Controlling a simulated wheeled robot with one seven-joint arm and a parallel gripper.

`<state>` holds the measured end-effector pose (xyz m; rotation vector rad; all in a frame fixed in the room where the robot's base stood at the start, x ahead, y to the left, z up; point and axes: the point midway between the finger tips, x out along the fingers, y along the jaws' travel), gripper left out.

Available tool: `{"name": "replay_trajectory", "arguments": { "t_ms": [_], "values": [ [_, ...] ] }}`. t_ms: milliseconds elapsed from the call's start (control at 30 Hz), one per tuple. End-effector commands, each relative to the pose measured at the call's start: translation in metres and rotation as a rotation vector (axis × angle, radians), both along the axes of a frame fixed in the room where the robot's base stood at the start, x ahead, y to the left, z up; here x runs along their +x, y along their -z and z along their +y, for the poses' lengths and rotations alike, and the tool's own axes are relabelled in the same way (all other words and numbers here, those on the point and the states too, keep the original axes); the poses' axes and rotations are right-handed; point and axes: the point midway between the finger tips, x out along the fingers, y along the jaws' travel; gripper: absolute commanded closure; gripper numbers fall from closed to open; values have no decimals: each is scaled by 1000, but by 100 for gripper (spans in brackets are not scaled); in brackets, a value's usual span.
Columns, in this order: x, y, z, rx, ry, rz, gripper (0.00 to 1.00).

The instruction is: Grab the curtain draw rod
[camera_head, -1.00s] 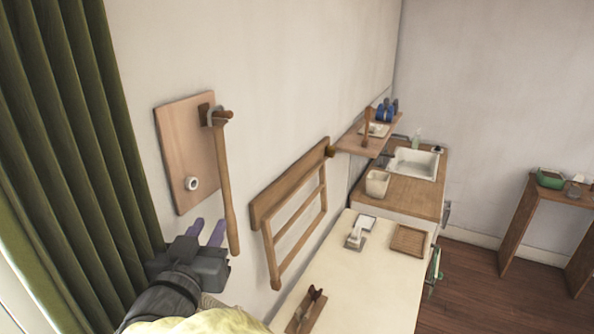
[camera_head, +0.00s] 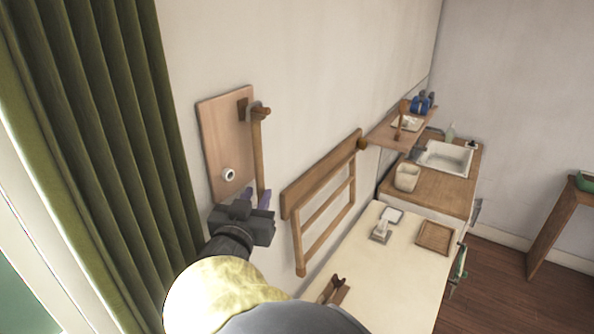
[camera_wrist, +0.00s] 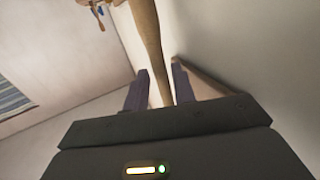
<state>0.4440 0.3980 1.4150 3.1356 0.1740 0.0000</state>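The curtain draw rod is a long light-wood rod (camera_head: 257,150) hanging upright from a dark bracket on a wooden wall board (camera_head: 215,130). In the wrist view the rod (camera_wrist: 147,30) runs down between the two purple-grey fingers of my gripper (camera_wrist: 160,88). A narrow gap seems to show beside the rod, and the fingers are apart. In the head view my gripper (camera_head: 254,198) is at the rod's lower part. Its body hides the rod's bottom end.
A green curtain (camera_head: 100,130) hangs close on the left. A wooden wall rack (camera_head: 322,195) is mounted right of the rod. Below it is a cream table (camera_head: 385,285) with small items. A wooden sink counter (camera_head: 435,188) stands farther back.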

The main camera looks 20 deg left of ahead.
Motion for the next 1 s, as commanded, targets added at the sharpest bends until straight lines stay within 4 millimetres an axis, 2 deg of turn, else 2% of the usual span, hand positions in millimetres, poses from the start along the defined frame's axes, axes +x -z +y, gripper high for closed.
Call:
{"name": "replay_trajectory", "arguments": {
  "t_ms": [133, 600, 633, 767, 1000],
  "values": [
    [9, 0, 1, 0, 0, 0, 74],
    [8, 0, 1, 1, -1, 1, 74],
    [8, 0, 1, 1, -1, 0, 76],
    [8, 0, 1, 1, -1, 0, 100],
    [8, 0, 1, 1, 0, 0, 100]
  ]
}}
